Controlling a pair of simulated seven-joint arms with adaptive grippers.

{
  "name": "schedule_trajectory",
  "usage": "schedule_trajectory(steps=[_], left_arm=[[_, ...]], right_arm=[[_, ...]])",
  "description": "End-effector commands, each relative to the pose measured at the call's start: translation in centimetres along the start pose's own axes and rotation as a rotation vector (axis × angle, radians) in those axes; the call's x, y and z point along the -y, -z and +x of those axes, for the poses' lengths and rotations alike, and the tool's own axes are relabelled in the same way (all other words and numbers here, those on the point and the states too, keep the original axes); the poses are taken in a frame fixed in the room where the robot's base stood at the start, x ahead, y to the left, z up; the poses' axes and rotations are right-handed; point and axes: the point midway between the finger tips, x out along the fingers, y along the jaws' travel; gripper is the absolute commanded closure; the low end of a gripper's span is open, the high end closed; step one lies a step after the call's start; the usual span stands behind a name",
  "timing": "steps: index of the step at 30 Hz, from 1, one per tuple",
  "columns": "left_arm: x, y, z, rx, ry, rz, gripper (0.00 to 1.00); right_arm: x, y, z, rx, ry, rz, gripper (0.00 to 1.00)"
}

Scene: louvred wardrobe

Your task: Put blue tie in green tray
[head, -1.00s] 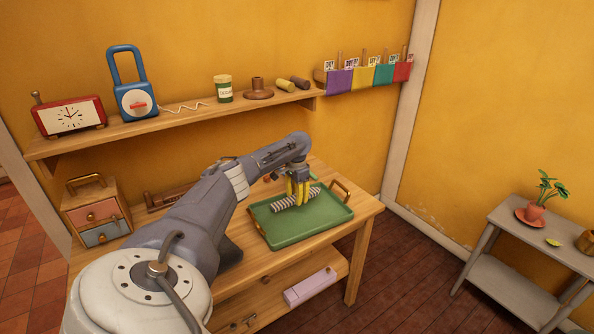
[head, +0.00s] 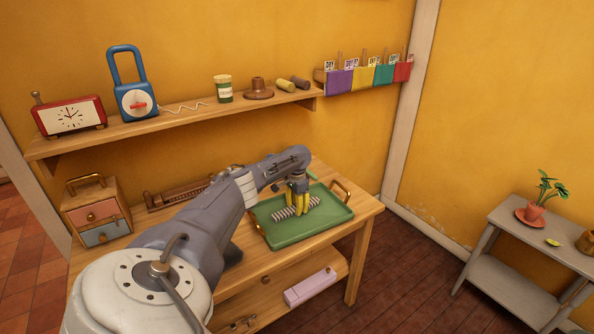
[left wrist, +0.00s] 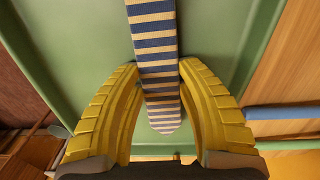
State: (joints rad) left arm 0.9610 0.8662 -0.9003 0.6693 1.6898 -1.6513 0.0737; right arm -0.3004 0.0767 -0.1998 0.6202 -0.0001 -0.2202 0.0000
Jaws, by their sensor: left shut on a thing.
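The blue tie (head: 284,213), striped blue and cream, lies lengthwise over the floor of the green tray (head: 290,237) on the wooden table. My left gripper (head: 298,208) points down over the tray, its yellow fingers shut on the tie. In the left wrist view the tie (left wrist: 153,40) runs between the two fingertips (left wrist: 160,68), with the green tray (left wrist: 85,45) behind it. I cannot tell whether the tie touches the tray floor. My right gripper is not in view.
The table (head: 365,207) has a drawer box (head: 98,212) at its left and a brown rack (head: 175,195) at the back. A grey side table (head: 510,220) stands right.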

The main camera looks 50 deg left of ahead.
Motion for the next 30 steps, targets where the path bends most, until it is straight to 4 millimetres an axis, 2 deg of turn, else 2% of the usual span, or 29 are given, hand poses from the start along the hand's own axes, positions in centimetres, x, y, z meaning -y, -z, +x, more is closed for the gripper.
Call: schedule_trajectory(steps=[2, 3, 8, 16, 20, 30], left_arm=[[0.0, 0.0, 0.2, 0.0, -0.001, 0.0, 0.91], [0.0, 0.0, 0.2, 0.0, 0.0, 0.0, 0.59], [0.0, 0.0, 0.2, 0.0, 0.0, 0.0, 0.4], [0.0, 0.0, 0.1, 0.0, 0.0, 0.0, 0.4], [0.0, 0.0, -0.6, 0.0, 0.0, 0.002, 0.4], [0.0, 0.1, -6.2, -0.003, 0.001, 0.002, 0.4]], right_arm=[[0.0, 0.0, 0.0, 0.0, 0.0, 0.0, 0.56], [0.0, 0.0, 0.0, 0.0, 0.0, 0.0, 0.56], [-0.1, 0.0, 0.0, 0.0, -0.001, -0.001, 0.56], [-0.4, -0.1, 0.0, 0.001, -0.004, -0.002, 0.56], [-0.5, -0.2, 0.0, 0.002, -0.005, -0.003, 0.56], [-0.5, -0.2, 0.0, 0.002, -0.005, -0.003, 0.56]])
